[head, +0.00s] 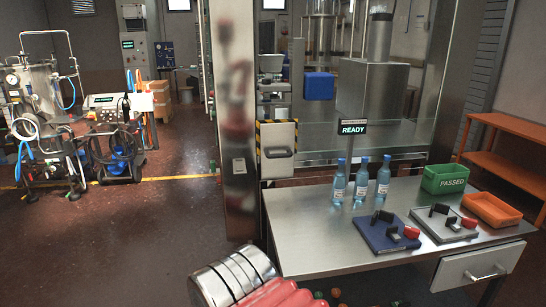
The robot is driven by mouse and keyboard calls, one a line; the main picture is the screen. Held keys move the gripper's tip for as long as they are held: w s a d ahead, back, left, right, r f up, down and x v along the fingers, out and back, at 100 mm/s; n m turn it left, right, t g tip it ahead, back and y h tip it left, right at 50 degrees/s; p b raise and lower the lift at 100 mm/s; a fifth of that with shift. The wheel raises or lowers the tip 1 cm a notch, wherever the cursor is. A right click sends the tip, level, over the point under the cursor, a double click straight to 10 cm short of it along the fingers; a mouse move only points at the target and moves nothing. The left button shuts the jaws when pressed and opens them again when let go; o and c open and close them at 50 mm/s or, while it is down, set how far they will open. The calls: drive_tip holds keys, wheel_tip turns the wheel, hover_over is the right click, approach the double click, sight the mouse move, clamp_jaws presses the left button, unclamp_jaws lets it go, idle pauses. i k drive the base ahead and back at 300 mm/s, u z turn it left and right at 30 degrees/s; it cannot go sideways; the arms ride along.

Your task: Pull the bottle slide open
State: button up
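A pale grey panel (277,140) with a protruding handle (278,153) is set in the front of the filling machine. Yellow-and-black stripes edge it, and it looks closed. It may be the bottle slide, but no label on it can be read. Several bottles are in view: a left one (338,182), a middle one (361,180) and a right one (383,177) stand upright on the steel table, right of the panel. My gripper is not in view, so its state and its place relative to the panel do not show.
A metal column (235,190) stands left of the panel. Floor (150,225) at left is open.

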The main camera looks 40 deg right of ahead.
sight(278, 140)
drive_tip(key=i, duration=0.95)
drive_tip(key=z, duration=0.05)
